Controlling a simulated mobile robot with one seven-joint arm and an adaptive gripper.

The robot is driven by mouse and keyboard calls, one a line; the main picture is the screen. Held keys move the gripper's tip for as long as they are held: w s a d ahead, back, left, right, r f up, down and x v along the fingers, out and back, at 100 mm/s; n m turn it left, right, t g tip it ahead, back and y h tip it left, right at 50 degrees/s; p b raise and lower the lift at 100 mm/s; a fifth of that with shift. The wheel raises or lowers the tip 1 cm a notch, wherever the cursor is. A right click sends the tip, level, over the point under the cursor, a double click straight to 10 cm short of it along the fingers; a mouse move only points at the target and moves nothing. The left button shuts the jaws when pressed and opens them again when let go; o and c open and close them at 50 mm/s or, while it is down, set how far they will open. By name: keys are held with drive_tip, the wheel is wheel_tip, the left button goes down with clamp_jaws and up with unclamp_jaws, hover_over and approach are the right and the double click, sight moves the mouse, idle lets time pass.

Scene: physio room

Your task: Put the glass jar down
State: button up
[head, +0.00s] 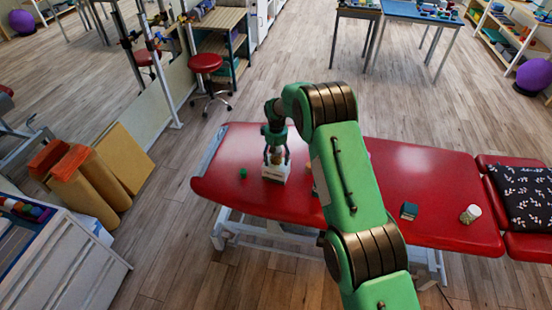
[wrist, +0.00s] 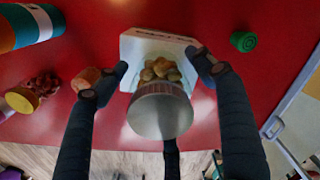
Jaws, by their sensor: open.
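The glass jar (wrist: 161,71) has a grey metal lid (wrist: 161,110) and tan, nut-like pieces inside. In the wrist view it stands between my fingers, over a white box (wrist: 130,48) with dark lettering. I cannot tell whether it rests on the box or in it. In the head view the jar (head: 277,156) shows small above the white box (head: 275,172) on the red treatment table (head: 250,200). My gripper (wrist: 155,75) is open around the jar, with gaps visible beside the fingertips. The jar's base is hidden.
A small green piece (wrist: 243,41) lies right of the box. To the left are an orange piece (wrist: 86,77), a yellow-lidded jar (wrist: 22,100) and a striped cylinder (wrist: 38,25). A teal block (head: 409,211) and a white-lidded jar (head: 470,214) sit farther right on the table.

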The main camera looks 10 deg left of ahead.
wheel_tip(320, 180, up, 12)
drive_tip(key=shift+r, duration=0.1)
idle(0.5)
idle(0.6)
